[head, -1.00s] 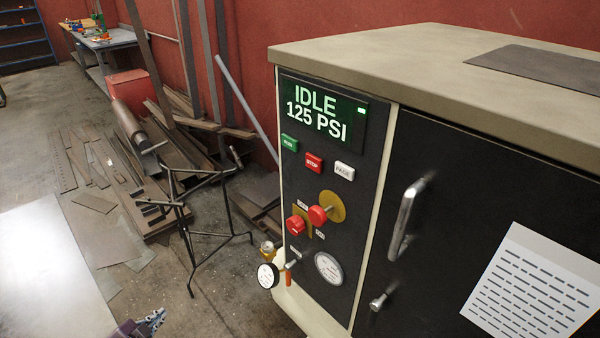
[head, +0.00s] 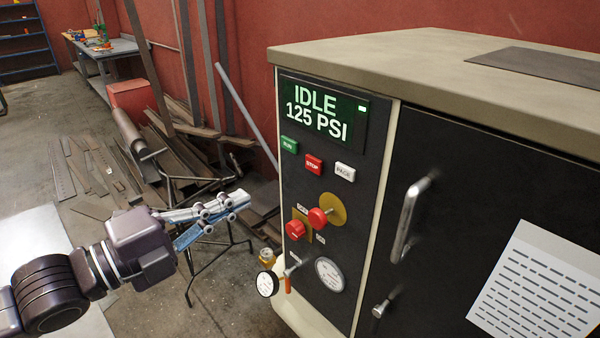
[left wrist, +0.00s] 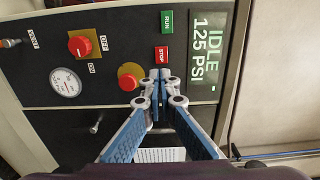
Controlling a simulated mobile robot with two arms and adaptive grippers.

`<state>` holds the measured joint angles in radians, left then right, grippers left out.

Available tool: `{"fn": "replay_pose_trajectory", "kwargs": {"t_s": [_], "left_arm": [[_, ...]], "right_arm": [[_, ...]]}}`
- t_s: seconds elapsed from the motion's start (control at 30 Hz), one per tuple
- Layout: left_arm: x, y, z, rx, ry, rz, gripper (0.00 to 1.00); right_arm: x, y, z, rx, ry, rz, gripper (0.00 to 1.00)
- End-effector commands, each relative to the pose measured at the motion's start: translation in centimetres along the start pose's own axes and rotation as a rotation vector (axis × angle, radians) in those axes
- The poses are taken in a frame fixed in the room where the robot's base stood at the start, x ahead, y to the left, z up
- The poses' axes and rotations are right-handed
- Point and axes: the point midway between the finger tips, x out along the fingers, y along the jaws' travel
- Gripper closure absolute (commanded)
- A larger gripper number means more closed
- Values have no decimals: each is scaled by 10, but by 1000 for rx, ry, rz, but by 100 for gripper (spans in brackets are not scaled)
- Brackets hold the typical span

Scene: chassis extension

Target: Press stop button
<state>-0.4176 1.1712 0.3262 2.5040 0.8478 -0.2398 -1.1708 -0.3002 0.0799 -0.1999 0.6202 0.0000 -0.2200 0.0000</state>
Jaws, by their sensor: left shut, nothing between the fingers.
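The red STOP button (head: 313,164) is on the dark control panel, between the green RUN button (head: 289,145) and the white PAGE button (head: 344,172), below a display (head: 321,112) reading IDLE 125 PSI. My left gripper (head: 246,197) is shut and empty, left of the panel and lower than the STOP button, apart from it in the head view. In the left wrist view the STOP button (left wrist: 162,54) shows just beyond the shut fingertips (left wrist: 158,74). The PAGE button is hidden there, seemingly behind the fingers. My right gripper is not in view.
Red knobs (head: 318,217) stick out below the buttons. A pressure gauge (head: 267,283) and valve project at the panel's lower left. A door handle (head: 408,217) stands out to the right. A black stand (head: 205,245) is on the floor behind my left gripper.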

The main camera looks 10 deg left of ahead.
Motion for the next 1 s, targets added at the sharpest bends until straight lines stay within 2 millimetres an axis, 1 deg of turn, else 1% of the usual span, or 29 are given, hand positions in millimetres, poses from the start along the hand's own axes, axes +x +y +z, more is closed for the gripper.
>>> {"fn": "replay_pose_trajectory", "kwargs": {"t_s": [0.1, 0.53, 1.0], "left_arm": [[0, -2, -4, 7, 9, -1, 100], [3, -2, -2, 4, 4, -3, 100], [28, -4, -3, 4, 6, -6, 100]], "right_arm": [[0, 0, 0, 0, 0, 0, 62], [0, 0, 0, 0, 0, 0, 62], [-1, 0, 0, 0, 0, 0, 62]]}}
